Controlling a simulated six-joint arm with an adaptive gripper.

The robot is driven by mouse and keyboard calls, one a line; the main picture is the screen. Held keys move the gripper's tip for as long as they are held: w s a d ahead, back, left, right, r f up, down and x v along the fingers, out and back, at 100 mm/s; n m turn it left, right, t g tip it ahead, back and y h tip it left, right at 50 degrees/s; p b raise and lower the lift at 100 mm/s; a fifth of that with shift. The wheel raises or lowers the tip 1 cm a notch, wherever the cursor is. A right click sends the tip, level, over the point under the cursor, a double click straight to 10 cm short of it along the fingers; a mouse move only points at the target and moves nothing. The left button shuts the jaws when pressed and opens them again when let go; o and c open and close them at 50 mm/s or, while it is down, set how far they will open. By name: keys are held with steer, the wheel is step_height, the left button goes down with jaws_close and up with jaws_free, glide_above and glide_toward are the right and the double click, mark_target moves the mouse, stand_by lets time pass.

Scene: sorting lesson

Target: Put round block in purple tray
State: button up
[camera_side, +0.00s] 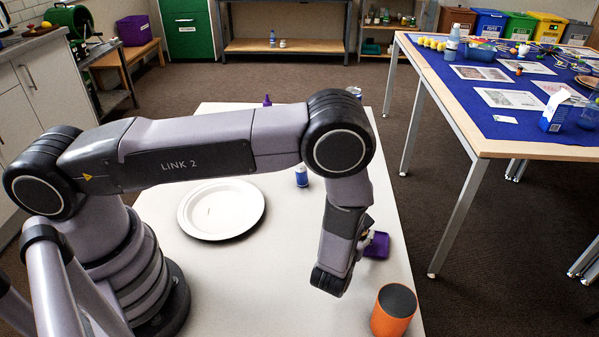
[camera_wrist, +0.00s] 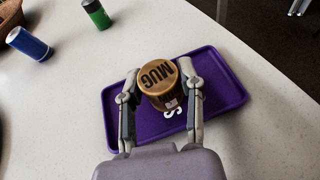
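The round block (camera_wrist: 158,82) is a short brown cylinder with a gold top marked "MUG", in the middle of the wrist view. My gripper (camera_wrist: 159,78) has one finger on each side of it, and both fingertips appear to press on its sides. The purple tray (camera_wrist: 232,92) is a flat, rimmed rectangle beneath the block and fingers. Whether the block's base touches the tray floor is hidden. In the side view, the purple tray (camera_side: 377,246) shows partly behind my wrist, which hides my fingers and most of the block.
An orange cylinder with a dark top (camera_side: 392,312) stands at the table's near right. The wrist view shows a blue can (camera_wrist: 30,44) and a green can (camera_wrist: 97,14).

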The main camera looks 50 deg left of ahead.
steer(key=o, duration=0.3)
